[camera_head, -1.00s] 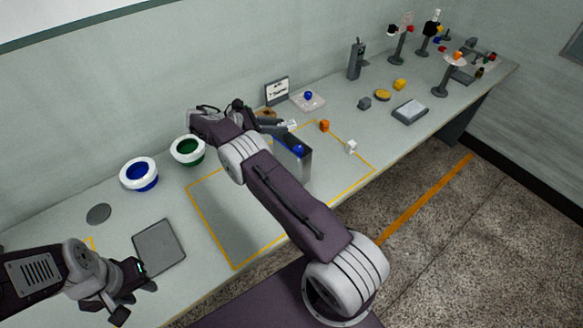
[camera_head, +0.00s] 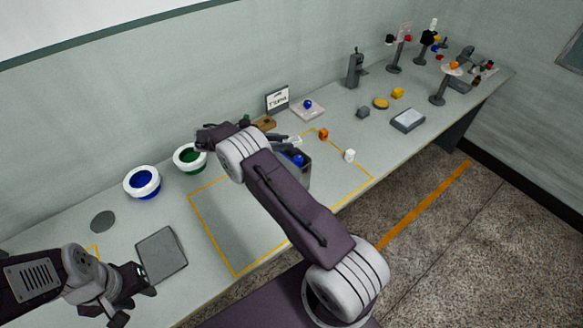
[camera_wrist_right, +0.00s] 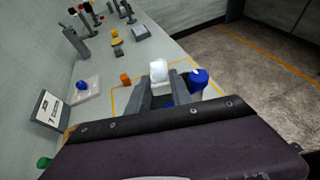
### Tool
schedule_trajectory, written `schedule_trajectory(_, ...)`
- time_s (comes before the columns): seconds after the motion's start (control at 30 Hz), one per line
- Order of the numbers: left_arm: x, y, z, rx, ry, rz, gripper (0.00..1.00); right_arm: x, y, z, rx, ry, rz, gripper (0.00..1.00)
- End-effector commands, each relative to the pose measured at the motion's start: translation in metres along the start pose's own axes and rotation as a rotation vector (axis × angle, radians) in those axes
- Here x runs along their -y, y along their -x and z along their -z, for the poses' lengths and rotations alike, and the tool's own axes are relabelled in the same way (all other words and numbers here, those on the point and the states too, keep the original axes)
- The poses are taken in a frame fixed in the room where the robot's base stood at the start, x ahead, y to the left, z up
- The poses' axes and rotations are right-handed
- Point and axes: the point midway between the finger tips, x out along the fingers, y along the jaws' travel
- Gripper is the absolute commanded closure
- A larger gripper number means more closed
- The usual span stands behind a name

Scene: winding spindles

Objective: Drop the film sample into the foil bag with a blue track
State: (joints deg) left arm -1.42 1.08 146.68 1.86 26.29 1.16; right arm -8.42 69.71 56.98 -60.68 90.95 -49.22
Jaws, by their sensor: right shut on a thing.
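The foil bag (camera_head: 306,170) is a grey upright pouch inside the yellow outline, with blue at its top; my right arm hides much of it in the head view. My right gripper (camera_head: 287,141) is over or beside its top; I cannot tell how deep. In the right wrist view, the right gripper (camera_wrist_right: 162,90) is shut on a pale, translucent piece, which looks like the film sample (camera_wrist_right: 158,71). A blue round piece (camera_wrist_right: 199,76) sits just right of the fingers. My left gripper (camera_head: 130,293) looks open and empty, at the lower left near the grey plate.
A blue bowl (camera_head: 142,182) and a green bowl (camera_head: 190,157) stand to the left. A small sign (camera_head: 278,99) stands behind. The left part of the yellow-outlined area is clear.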

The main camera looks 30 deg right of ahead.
Motion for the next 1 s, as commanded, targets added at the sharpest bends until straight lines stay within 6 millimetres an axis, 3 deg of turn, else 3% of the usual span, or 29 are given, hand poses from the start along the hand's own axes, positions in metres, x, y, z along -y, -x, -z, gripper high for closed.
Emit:
schedule_trajectory(0.53,0.000,-0.001,0.000,0.000,0.000,0.000,0.64,0.000,0.000,0.001,0.000,0.000,0.000,1.00)
schedule_trajectory(1.0,0.000,-0.014,-0.002,0.000,0.000,0.000,0.64,0.000,-0.007,0.018,0.000,-0.001,0.000,1.00)
